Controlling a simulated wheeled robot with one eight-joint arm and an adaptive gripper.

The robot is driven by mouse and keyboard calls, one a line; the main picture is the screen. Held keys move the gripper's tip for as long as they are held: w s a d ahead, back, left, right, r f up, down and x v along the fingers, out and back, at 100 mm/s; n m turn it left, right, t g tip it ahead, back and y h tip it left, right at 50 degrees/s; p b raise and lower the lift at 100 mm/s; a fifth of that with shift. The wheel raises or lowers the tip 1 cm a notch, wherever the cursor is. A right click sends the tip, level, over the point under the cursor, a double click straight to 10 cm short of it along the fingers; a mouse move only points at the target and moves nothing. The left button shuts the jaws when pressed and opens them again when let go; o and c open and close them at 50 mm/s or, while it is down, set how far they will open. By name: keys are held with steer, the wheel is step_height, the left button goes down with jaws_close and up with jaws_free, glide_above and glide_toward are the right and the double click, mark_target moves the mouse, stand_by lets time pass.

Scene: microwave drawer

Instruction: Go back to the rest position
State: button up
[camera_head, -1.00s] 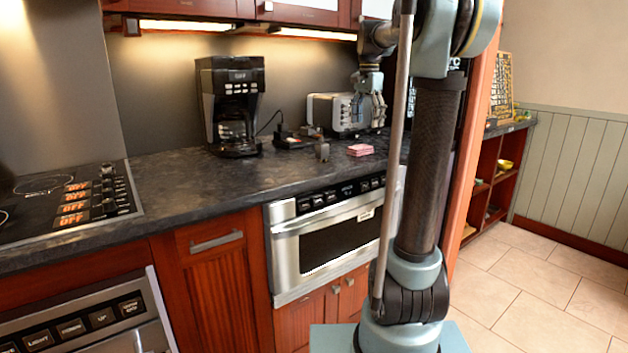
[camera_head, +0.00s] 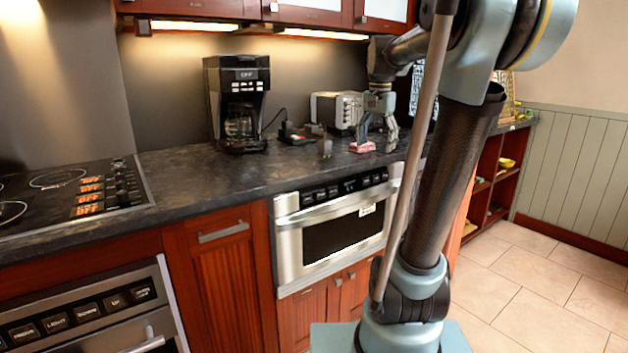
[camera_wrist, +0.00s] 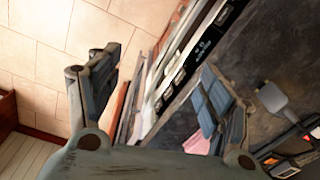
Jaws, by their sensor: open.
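The dark counter (camera_head: 190,173) holds a coffee maker (camera_head: 238,100), a toaster (camera_head: 334,110), a small grey block (camera_head: 325,147) and pink pads (camera_head: 362,147) close to my gripper. A cooktop (camera_head: 45,208) lies left. Tiled floor (camera_head: 540,290) is clear at right.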

steer(key=s+f+n+t, duration=0.1)
steer(key=s+f+n, duration=0.7)
steer(key=s+f, duration=1.6)
step_height(320, 180, down, 2)
steer(key=shift+a+f+t, duration=0.1)
steer(key=shift+a+t, duration=0.05)
steer(key=shift+t, duration=0.15)
steer(key=shift+s, duration=0.1)
